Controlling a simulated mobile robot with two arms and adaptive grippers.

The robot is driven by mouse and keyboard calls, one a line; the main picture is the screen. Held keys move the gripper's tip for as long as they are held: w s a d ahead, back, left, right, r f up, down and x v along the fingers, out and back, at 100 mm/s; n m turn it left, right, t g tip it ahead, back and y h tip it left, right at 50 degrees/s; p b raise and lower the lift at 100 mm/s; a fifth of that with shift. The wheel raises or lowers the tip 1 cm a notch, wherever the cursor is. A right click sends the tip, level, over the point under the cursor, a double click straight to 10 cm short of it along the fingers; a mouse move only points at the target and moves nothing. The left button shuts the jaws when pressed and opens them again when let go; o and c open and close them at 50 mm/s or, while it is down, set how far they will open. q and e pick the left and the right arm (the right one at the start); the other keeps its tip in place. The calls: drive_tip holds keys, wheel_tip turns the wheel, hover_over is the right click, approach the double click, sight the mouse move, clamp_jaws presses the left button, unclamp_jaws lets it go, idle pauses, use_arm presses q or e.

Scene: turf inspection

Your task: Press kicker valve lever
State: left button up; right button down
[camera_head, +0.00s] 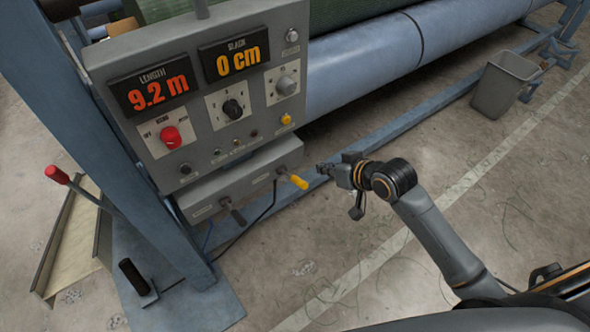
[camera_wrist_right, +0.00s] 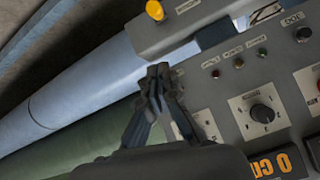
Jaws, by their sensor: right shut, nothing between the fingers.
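Two levers stick out of the low valve box (camera_head: 240,180) under the control panel: one with a yellow grip (camera_head: 299,182) and one with a black grip (camera_head: 237,215). The labels by them are too small to read, so I cannot tell which is named kicker. My right gripper (camera_head: 322,169) is shut and empty, just right of the yellow grip and apart from it. In the right wrist view the shut fingertips (camera_wrist_right: 158,72) lie below the yellow grip (camera_wrist_right: 155,11), with a gap between. My left gripper is out of view.
The control panel (camera_head: 205,55) shows 9.2 m and 0 cm, with knobs and a red switch (camera_head: 170,137). A red-tipped lever (camera_head: 57,174) and a black pedal (camera_head: 133,277) stand left. A blue roller (camera_head: 375,70) runs behind; a grey bin (camera_head: 503,85) stands far right.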

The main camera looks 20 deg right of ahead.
drive_tip(key=r, duration=0.1)
hover_over(303, 181)
drive_tip(key=w, duration=0.2)
wheel_tip(303, 181, down, 6)
drive_tip(key=f, duration=0.1)
drive_tip(key=s+f+p, duration=0.1)
drive_tip(key=shift+f, duration=0.35)
drive_tip(key=shift+s+f+p, duration=0.35)
drive_tip(key=shift+f, duration=0.1)
drive_tip(key=shift+d+f, duration=0.1)
